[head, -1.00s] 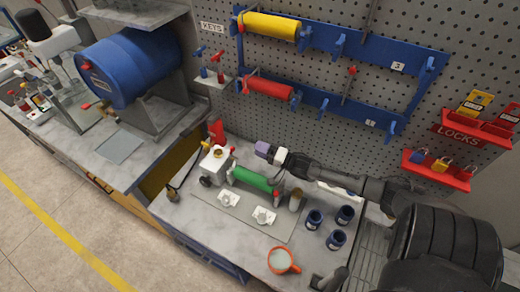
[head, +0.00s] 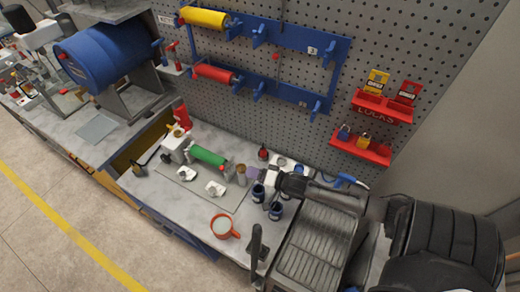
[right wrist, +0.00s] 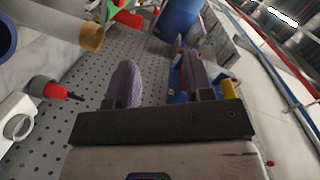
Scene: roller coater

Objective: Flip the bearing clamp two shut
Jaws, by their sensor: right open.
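The green roller (head: 208,156) lies across a pale plate at the middle of the bench, with a white machine block (head: 176,144) at its left end. Two white clamp-like parts (head: 188,173) (head: 215,188) sit in front of it; I cannot tell which part is bearing clamp two. A small red tip (head: 227,164) shows near the roller's right end. My right gripper (head: 253,173) has purple fingertips and is right of the roller, apart from it. The right wrist view shows its fingers (right wrist: 160,80) spread and empty. My left gripper is not in view.
Blue cups (head: 275,210) and a tan cylinder (head: 241,174) stand close to my right gripper. An orange cup (head: 222,226) is at the bench front. The pegboard (head: 300,140) rises behind, with red lock holders (head: 382,105) on the right.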

